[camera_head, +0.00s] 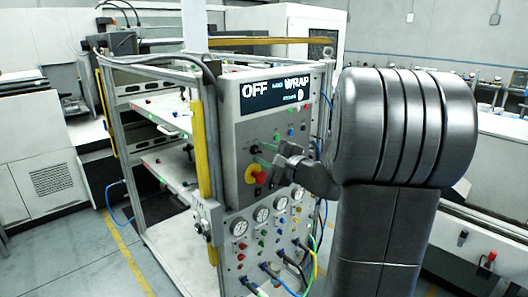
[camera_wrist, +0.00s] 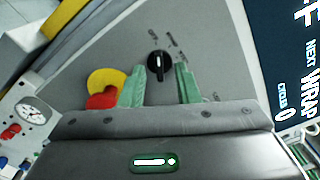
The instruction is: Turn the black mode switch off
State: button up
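The black mode switch (camera_wrist: 158,66) is a round knob with a white pointer line on the grey panel (camera_wrist: 110,50), in the wrist view. The line runs roughly up and down in that picture. My gripper (camera_wrist: 161,86) is open, with green finger pads to the left and right of the switch and a gap on each side. Whether the pads reach the knob's depth is unclear.
A red knob (camera_wrist: 103,99) on a yellow disc (camera_wrist: 104,79) sits close beside the left finger in the wrist view. A display (camera_head: 276,91) above reads OFF and WRAP. Gauges (camera_head: 239,226), buttons and hoses fill the panel below.

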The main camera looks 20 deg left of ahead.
grip_shut()
jog(key=shift+f+n+b, duration=0.2)
jog(key=shift+n+b, duration=0.1)
jog(key=shift+b, duration=0.5)
jog(key=shift+r+n+b, duration=0.1)
jog(key=shift+n+b, duration=0.3)
jog(key=shift+b, duration=0.5)
jog(key=shift+r, duration=0.1)
grip_release()
